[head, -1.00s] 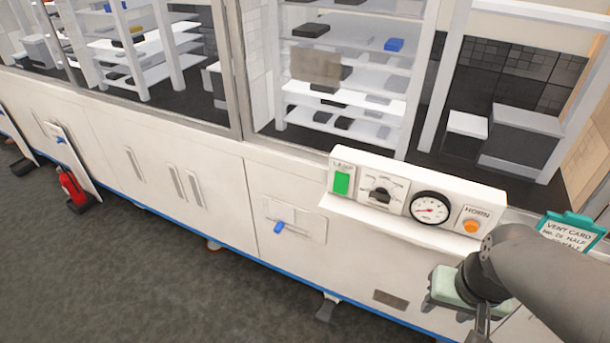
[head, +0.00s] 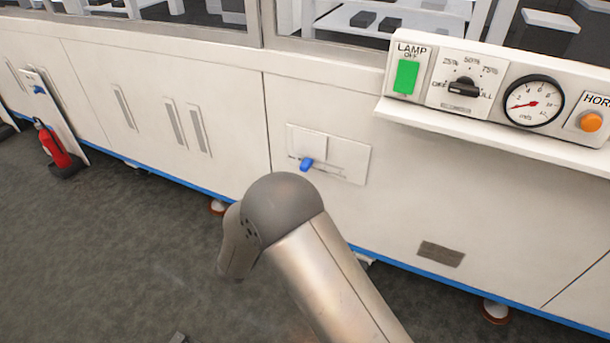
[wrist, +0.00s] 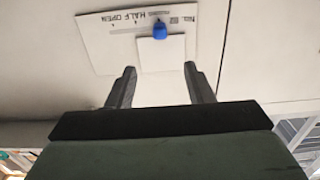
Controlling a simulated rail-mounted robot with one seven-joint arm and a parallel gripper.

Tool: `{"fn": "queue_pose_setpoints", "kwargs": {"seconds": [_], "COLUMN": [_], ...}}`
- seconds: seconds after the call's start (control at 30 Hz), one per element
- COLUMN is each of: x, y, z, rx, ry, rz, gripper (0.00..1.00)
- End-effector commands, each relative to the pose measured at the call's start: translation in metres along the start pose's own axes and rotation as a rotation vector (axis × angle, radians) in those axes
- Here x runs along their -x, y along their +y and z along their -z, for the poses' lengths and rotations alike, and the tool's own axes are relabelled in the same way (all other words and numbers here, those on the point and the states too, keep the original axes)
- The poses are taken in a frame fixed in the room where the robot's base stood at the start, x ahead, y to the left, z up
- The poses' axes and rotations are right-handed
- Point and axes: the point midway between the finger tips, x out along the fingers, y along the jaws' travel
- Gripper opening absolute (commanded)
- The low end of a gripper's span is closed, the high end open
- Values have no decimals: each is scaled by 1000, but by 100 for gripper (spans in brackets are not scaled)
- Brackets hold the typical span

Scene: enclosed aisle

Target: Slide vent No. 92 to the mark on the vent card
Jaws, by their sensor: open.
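The vent is a white plate (head: 350,165) on the cabinet front in the head view, with a blue knob (head: 306,164) toward its left end. In the wrist view the plate (wrist: 100,38) appears upside down with lettering that seems to read "No. 92" and "HALF OPEN". Its blue knob (wrist: 160,30) is ahead of my gripper (wrist: 158,72), between the lines of the two fingers. The fingers are open, apart from the knob, and hold nothing. In the head view my arm shows below the vent, but the fingers do not. The vent card is not in view.
A shelf panel (head: 480,118) with lamp switch, dial, gauge and horn button juts out at upper right. Another plate with a blue knob (head: 39,89) and a red extinguisher (head: 52,147) are at far left.

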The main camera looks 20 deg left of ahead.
Motion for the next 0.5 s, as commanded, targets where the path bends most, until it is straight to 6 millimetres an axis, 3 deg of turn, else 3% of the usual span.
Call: {"fn": "queue_pose_setpoints", "kwargs": {"seconds": [0.17,0.5], "x": [-27,-102], "y": [2,2], "z": [0,-1], "rx": [-3,-4], "ry": [4,3], "rz": [-6,-4], "gripper": [47,47]}}
